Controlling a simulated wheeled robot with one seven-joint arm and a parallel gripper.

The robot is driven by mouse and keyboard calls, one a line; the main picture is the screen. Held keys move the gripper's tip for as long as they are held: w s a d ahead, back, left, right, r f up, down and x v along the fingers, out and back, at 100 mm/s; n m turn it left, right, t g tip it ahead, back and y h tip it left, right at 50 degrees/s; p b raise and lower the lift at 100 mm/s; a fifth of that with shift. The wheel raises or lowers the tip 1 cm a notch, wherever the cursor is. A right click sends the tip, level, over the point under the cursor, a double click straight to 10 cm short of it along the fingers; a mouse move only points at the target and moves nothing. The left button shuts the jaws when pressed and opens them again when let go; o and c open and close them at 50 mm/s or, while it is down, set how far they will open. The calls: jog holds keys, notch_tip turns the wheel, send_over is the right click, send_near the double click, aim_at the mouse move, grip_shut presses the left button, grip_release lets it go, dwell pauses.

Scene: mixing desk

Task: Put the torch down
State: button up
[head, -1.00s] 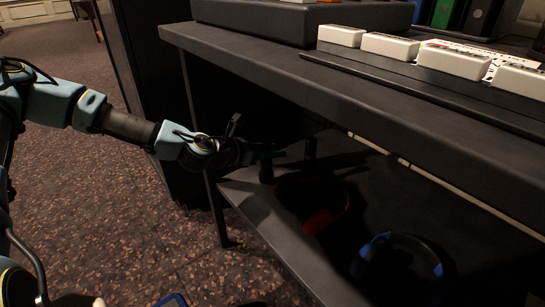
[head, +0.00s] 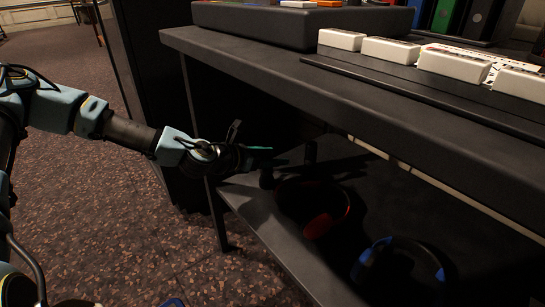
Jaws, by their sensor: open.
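My gripper (head: 268,160) reaches in from the left under the desk top, just above the left end of the lower shelf (head: 250,206). Its jaws are open, though the fingers are dark and hard to separate from the shadow. A short dark upright shape (head: 266,178) shows just below the gripper at the shelf, and a second dark upright shape (head: 311,151) shows to its right. I cannot tell whether either one is the torch. No torch can be made out clearly.
Black headphones with red pads (head: 327,225) lie on the lower shelf right of my gripper. Headphones with blue pads (head: 376,258) lie nearer. The desk top (head: 270,70) overhangs the shelf, and a desk leg (head: 218,215) stands below my gripper.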

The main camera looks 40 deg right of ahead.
jog(key=p+v, duration=0.4)
jog(key=v, duration=0.8)
jog(key=w+a+f+m+y, duration=0.25)
jog(key=a+m+y, duration=0.3)
jog(key=a, duration=0.45)
jog(key=w+a+f+m+y, duration=0.1)
jog(key=a+f+m+y, duration=0.25)
jog(key=a+m, duration=0.45)
jog(key=a+r+m+t+y, duration=0.1)
jog(key=a+r+m+y, duration=0.1)
jog(key=a+r, duration=0.6)
jog(key=a+r+m+t+y, duration=0.1)
jog(key=a+r+m+y, duration=0.1)
jog(key=a+r, duration=0.6)
jog(key=a+m, duration=0.1)
jog(key=a, duration=0.3)
jog(key=shift+a, duration=0.35)
jog(key=shift+w, duration=0.1)
